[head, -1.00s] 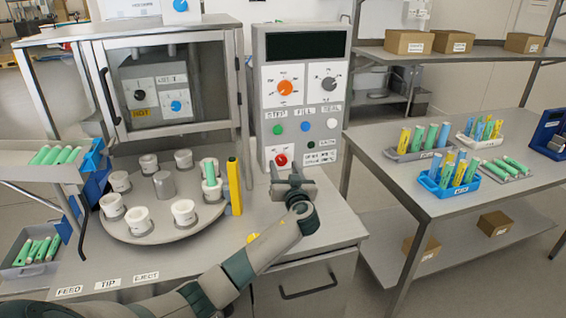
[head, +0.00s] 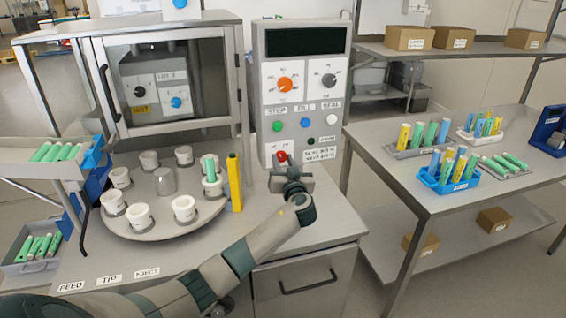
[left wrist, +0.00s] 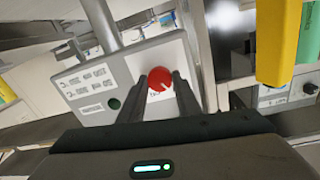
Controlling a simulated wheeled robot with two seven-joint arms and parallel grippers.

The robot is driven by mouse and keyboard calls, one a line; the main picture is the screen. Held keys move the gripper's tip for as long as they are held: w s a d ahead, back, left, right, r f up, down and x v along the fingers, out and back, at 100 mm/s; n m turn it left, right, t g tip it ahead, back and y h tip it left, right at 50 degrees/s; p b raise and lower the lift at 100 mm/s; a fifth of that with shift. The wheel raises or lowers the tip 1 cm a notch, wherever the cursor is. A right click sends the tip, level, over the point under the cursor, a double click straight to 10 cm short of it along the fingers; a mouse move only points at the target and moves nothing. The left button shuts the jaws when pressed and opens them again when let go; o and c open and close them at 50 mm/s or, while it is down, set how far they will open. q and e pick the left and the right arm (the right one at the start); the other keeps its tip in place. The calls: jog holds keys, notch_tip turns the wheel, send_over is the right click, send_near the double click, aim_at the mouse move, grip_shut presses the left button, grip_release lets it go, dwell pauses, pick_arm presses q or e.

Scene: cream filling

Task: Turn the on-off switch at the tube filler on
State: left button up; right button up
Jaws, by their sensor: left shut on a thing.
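The tube filler's control panel (head: 300,55) stands upright at the centre of the head view, with knobs, coloured buttons and a dark display. The on-off switch is a red round knob (head: 281,157) on a white plate low on the panel. In the left wrist view the red knob (left wrist: 161,78) sits between the fingertips, with a pale mark on its face. My left gripper (head: 285,172) reaches the panel and is shut on the red knob; it also shows in the left wrist view (left wrist: 161,84). Its fingers hide part of the plate's lettering. My right gripper is not in view.
A rotary table (head: 160,233) with several white cups stands left of the panel, with a yellow post (head: 235,183) between them. A glass-fronted cabinet (head: 165,85) stands behind. A table (head: 440,195) with tube racks is at the right.

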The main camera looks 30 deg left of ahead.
pick_arm(q)
jog(key=shift+f, duration=0.1)
jog(key=shift+m+b, duration=0.8)
jog(key=shift+m, duration=0.7)
jog(key=m, duration=0.3)
jog(key=shift+r+g+p, duration=0.2)
jog(key=shift+g+p, duration=0.1)
jog(key=shift+p, duration=0.1)
jog(key=m+p, duration=0.1)
jog(key=m, duration=0.3)
jog(key=shift+p, duration=0.35)
jog(key=shift+m, duration=0.8)
jog(key=o, duration=1.1)
jog(key=shift+c, duration=0.2)
